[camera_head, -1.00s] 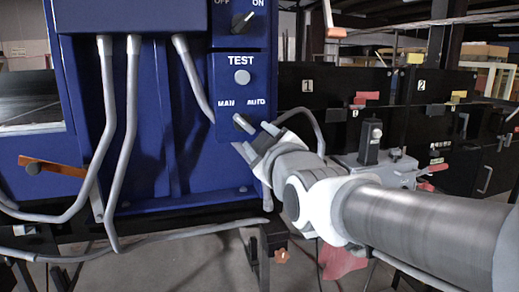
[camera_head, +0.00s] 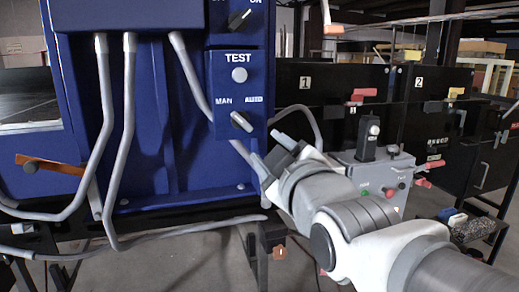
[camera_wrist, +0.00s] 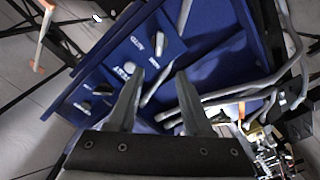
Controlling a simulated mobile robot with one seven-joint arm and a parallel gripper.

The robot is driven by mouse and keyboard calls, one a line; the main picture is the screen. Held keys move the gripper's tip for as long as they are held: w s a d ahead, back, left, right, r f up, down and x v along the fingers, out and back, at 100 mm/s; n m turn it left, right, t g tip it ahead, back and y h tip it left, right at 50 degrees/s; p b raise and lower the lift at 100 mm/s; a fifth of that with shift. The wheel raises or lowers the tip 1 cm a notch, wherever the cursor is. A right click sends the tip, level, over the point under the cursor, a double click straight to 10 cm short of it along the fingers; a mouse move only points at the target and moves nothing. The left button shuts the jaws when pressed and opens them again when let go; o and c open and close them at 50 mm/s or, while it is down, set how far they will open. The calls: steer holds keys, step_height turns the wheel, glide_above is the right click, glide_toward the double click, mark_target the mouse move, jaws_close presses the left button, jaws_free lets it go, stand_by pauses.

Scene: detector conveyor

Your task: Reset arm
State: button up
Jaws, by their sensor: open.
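My gripper (camera_head: 268,150) is open and empty, just below and right of the MAN/AUTO selector knob (camera_head: 241,122), apart from it. The knob's grey handle slants from upper left to lower right. It sits on the blue control panel (camera_head: 222,82), under the TEST button (camera_head: 239,75) and the OFF/ON knob (camera_head: 240,19). In the wrist view, the two fingers of my gripper (camera_wrist: 160,75) stand spread with nothing between them. The blue panel (camera_wrist: 168,38) appears rotated beyond them there, and the left finger covers part of it.
Grey conduits (camera_head: 133,140) run down the blue cabinet (camera_head: 170,178) close to my gripper. A grey box with buttons (camera_head: 372,180) stands behind my wrist at the right. Black cabinets (camera_head: 330,80) line the back. An orange lever (camera_head: 52,165) sticks out at the left.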

steer(key=s+d+f+m+g+h, duration=0.3)
steer(key=s+d+f+m+g, duration=0.35)
steer(key=f, duration=0.35)
steer(key=s+d+f+m+g+h, duration=0.2)
steer(key=s+d+f+m+g, duration=0.35)
steer(key=s+f, duration=0.3)
step_height(320, 180, up, 14)
steer(key=p, duration=1.5)
steer(key=shift+s+a+p, duration=0.15)
steer(key=shift+s+p, duration=0.05)
steer(key=shift+p, duration=0.1)
